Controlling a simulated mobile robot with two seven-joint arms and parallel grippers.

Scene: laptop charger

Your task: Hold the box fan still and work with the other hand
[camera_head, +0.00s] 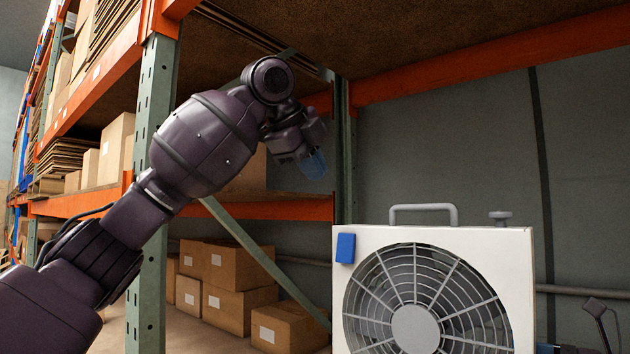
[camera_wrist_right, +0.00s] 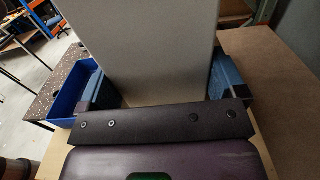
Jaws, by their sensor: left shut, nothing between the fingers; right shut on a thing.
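The box fan (camera_head: 416,328) stands upright at the lower right of the head view. It has a white casing, a round grey grille, a grey handle (camera_head: 424,208) and knob (camera_head: 500,216) on top, and a blue square (camera_head: 345,248) at its upper left corner. Its lower part is cut off. My left gripper (camera_head: 315,163) is shut and empty, raised above and left of the fan, clear of it. In the right wrist view, my right gripper (camera_wrist_right: 165,82) is shut on the fan, whose plain pale panel (camera_wrist_right: 150,40) stands between its blue fingers.
A storage rack with orange beams (camera_head: 490,58) and green posts (camera_head: 152,200) stands behind my left arm. Cardboard boxes (camera_head: 240,265) fill its lower level. A blue bin (camera_wrist_right: 70,95) is left of the panel in the right wrist view. A brown surface (camera_wrist_right: 285,90) lies to the right.

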